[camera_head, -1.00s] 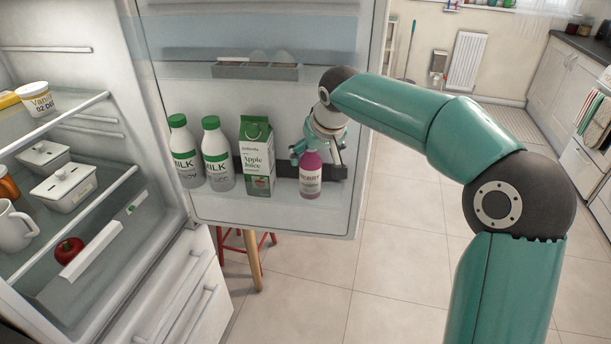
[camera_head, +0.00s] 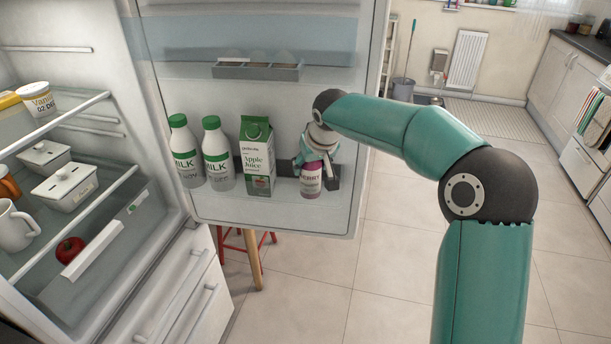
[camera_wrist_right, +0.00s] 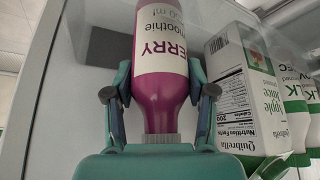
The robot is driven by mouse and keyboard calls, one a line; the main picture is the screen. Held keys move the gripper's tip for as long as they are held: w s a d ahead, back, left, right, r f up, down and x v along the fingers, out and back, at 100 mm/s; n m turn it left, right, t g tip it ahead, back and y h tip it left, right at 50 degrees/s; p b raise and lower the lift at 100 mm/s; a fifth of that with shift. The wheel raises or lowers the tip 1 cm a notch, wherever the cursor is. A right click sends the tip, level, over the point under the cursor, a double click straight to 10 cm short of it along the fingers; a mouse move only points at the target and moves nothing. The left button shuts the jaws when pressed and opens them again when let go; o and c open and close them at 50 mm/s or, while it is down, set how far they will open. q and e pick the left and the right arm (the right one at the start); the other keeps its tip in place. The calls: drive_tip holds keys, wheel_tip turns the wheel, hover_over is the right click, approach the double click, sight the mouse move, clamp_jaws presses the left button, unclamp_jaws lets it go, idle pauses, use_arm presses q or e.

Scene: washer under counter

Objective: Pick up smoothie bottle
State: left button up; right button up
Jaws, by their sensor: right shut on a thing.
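The smoothie bottle (camera_head: 311,184) is purple with a white label and stands upright in the lower shelf of the open fridge door, right of the juice carton. My right gripper (camera_head: 315,162) comes down over its top and is shut on it, hiding the cap in the head view. In the right wrist view the bottle (camera_wrist_right: 161,80) lies between the two fingers of my right gripper (camera_wrist_right: 161,95), which flank its neck and shoulder. My left gripper does not show.
A green and white apple juice carton (camera_head: 257,158) stands just left of the bottle, then two milk bottles (camera_head: 217,155). A door tray (camera_head: 256,71) is above. Fridge shelves at the left hold tubs, a mug and a red pepper (camera_head: 69,249). The floor right of the door is clear.

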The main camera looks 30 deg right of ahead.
drive_tip(key=c, duration=0.5)
drive_tip(key=shift+o, duration=0.2)
drive_tip(key=shift+r, duration=0.2)
